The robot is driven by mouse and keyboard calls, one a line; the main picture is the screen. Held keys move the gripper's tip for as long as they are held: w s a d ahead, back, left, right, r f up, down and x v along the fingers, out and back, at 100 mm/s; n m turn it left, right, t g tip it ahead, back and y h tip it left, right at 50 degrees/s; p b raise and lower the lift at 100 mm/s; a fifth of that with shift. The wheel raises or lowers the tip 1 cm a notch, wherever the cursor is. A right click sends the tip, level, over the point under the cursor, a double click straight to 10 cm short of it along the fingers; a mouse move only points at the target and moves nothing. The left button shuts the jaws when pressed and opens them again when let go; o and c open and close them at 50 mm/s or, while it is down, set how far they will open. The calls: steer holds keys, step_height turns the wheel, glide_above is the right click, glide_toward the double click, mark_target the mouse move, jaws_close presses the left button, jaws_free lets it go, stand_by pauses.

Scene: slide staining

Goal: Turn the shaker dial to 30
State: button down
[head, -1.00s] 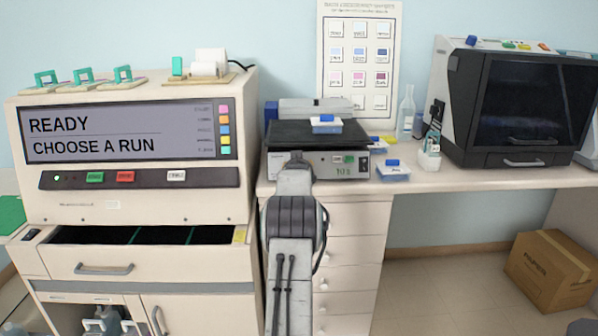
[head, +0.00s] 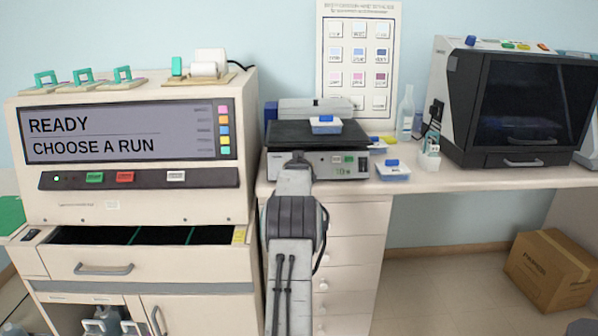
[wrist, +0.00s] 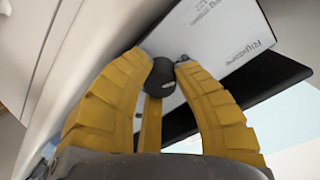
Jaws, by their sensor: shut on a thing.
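The shaker (head: 330,168) stands on the bench, a grey box with a black platform (head: 285,133) on top. Its front panel has a small green-lit display (head: 343,171), too small to read surely. In the wrist view the dial (wrist: 158,85) is a dark round knob on the pale shaker front (wrist: 215,30). My gripper (wrist: 164,68) has its yellow fingers closed around the dial, one on each side. In the head view my arm hides the dial and the fingers.
A blue-lidded box (head: 325,125) sits on the platform. Another blue-lidded box (head: 393,172) is on the bench just right of the shaker. A stainer with a screen (head: 110,135) stands left, its drawer (head: 120,262) open. A dark-windowed cabinet (head: 525,100) is at right.

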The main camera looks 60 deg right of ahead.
steer(key=m, duration=0.6)
steer(key=shift+w+f, duration=0.1)
steer(key=shift+w, duration=0.05)
steer(key=m, duration=0.5)
steer(key=shift+a, duration=0.1)
steer(key=shift+w+m, duration=0.1)
steer(key=shift+m, duration=0.2)
steer(key=c, duration=1.2)
jaws_free()
steer(key=shift+w, duration=0.15)
steer(key=shift+s, duration=0.2)
